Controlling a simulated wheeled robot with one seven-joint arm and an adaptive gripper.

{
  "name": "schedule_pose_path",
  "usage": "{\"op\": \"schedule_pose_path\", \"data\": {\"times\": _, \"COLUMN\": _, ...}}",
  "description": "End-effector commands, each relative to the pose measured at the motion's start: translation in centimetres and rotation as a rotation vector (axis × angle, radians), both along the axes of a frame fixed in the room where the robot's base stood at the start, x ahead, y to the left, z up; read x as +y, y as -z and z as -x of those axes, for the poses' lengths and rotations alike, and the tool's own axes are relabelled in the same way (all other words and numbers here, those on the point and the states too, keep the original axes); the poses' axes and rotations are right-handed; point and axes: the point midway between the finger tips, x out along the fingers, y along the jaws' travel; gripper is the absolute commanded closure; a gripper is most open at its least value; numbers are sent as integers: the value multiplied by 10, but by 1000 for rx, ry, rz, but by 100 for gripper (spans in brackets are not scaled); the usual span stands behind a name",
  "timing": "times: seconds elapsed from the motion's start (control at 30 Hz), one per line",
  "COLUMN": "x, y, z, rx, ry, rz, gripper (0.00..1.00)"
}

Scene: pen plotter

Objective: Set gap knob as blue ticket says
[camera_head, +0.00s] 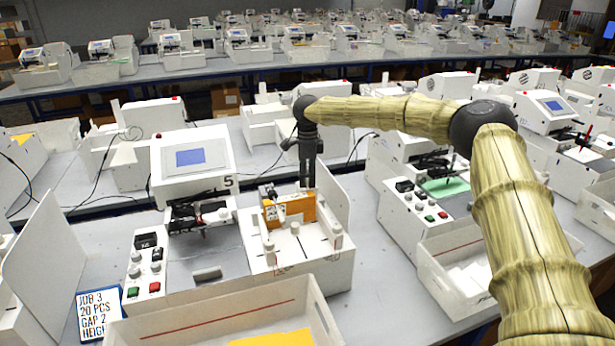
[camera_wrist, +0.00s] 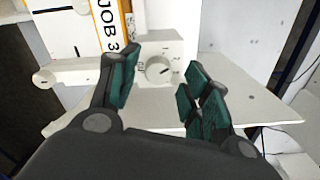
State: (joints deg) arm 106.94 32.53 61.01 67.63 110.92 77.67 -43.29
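The blue-edged ticket (camera_head: 100,315) lies at the lower left in the head view. It reads JOB 3, 20 PCS, GAP 2, and a cut-off line starting HEIGH. In the wrist view, a round white knob (camera_wrist: 158,68) sits on a white block with small marks around it. Its dark pointer line tilts toward the upper right; the marks are too small to read surely. I cannot make out this knob in the head view. My gripper (camera_wrist: 161,88) is open and empty, its green-padded fingers on either side of the knob in the picture, apart from it. It hangs behind the orange card in the head view (camera_head: 308,183).
The orange card (camera_head: 291,211) stands upright in the white machine; its JOB 3 label shows in the wrist view (camera_wrist: 108,28). A button panel (camera_head: 147,268) and a white bin (camera_head: 215,312) are nearby. Another machine with a green pad (camera_head: 445,187) stands right.

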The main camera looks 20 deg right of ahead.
Motion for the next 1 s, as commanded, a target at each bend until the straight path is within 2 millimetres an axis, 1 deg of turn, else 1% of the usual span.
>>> {"op": "schedule_pose_path", "data": {"times": 0.2, "x": 1, "y": 0, "z": 1, "rx": 3, "ry": -1, "rz": 0, "gripper": 52}}
{"op": "schedule_pose_path", "data": {"times": 0.33, "x": 1, "y": -9, "z": 1, "rx": 2, "ry": -1, "rz": 0, "gripper": 52}}
{"op": "schedule_pose_path", "data": {"times": 0.47, "x": 0, "y": -29, "z": 0, "rx": 0, "ry": -1, "rz": 1, "gripper": 52}}
{"op": "schedule_pose_path", "data": {"times": 0.8, "x": 0, "y": -89, "z": 0, "rx": 1, "ry": 0, "rz": 0, "gripper": 52}}
{"op": "schedule_pose_path", "data": {"times": 0.9, "x": 0, "y": -102, "z": 0, "rx": 0, "ry": 0, "rz": 0, "gripper": 52}}
{"op": "schedule_pose_path", "data": {"times": 1.0, "x": -1, "y": -111, "z": 0, "rx": 1, "ry": 0, "rz": 1, "gripper": 52}}
